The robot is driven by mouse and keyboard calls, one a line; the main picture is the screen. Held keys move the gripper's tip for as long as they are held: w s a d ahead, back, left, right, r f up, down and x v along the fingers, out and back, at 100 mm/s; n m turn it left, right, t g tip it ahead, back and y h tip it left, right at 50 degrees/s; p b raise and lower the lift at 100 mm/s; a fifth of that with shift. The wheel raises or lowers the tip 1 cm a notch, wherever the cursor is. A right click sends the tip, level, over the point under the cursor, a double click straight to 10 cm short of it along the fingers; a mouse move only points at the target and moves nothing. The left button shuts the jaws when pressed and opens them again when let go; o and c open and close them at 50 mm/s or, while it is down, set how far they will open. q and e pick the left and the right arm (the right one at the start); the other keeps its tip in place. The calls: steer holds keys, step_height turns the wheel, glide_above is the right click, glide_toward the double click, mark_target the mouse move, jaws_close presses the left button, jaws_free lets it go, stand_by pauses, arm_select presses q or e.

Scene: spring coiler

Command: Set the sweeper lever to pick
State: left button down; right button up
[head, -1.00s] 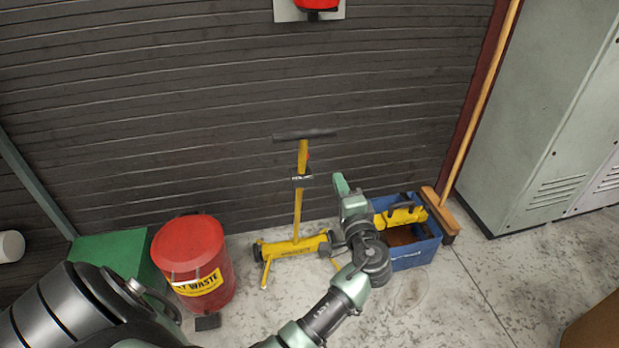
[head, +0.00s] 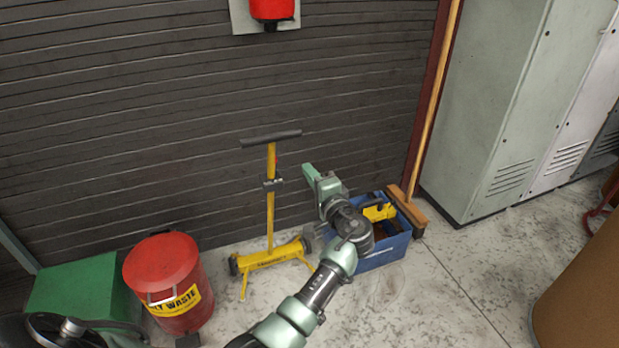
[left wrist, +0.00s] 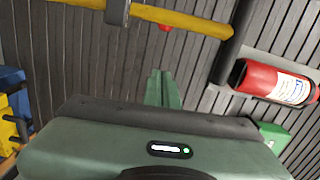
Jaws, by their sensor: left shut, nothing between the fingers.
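The yellow sweeper (head: 270,215) stands upright near the dark slatted wall, with a black T-handle (head: 271,139) on top. A dark collar (head: 273,184) sits on its pole, with a small red part (head: 277,169) just above it that looks like the lever. My left gripper (head: 308,170) is shut and empty, right of the pole and apart from it. In the left wrist view, the gripper's green fingers (left wrist: 164,88) point toward the wall, with the yellow pole (left wrist: 185,22), dark collar (left wrist: 117,12) and red part (left wrist: 166,28) beyond. The lever's setting cannot be read. My right gripper is not in view.
A blue crate (head: 383,254) with a yellow item stands below and right of my left gripper. A red waste can (head: 165,262) and green box (head: 75,292) stand left. A broom (head: 433,100) leans by grey lockers (head: 490,100). Floor front right is clear up to a brown rounded object (head: 580,270).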

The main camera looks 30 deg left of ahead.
arm_select(q)
steer(key=w+a, duration=0.1)
steer(key=a, duration=0.7)
steer(key=shift+f, duration=0.2)
steer(key=shift+w, duration=0.1)
steer(key=shift+s+a+r+n+b, duration=0.2)
steer(key=shift+s+n+b, duration=0.1)
steer(key=shift+n+b, duration=0.25)
